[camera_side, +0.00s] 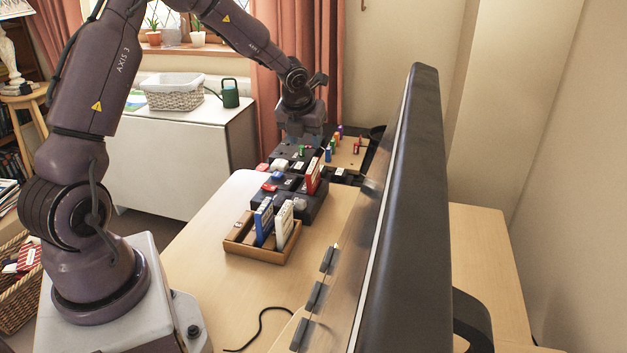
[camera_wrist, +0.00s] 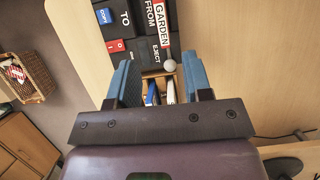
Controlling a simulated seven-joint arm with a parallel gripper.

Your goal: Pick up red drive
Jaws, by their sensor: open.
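A red drive (camera_side: 313,176) with a white label stands upright in a slot of the dark machine in the side view. In the wrist view the red drive (camera_wrist: 160,22) reads GARDEN and sits in the slot beside FROM, near the top. My gripper (camera_side: 302,143) is above the far part of the dark machine in the side view, apart from the red drive. In the wrist view my gripper (camera_wrist: 162,80) has its two blue fingers spread wide, with nothing held between them. The red drive lies beyond the fingertips in that view.
A wooden tray (camera_side: 235,245) holds an upright blue drive (camera_side: 264,220) and white drive (camera_side: 284,226). The dark machine (camera_side: 316,204) has buttons and a pale knob (camera_wrist: 169,65). Small coloured sticks (camera_side: 334,142) stand behind. A large dark monitor (camera_side: 405,200) rises at the right.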

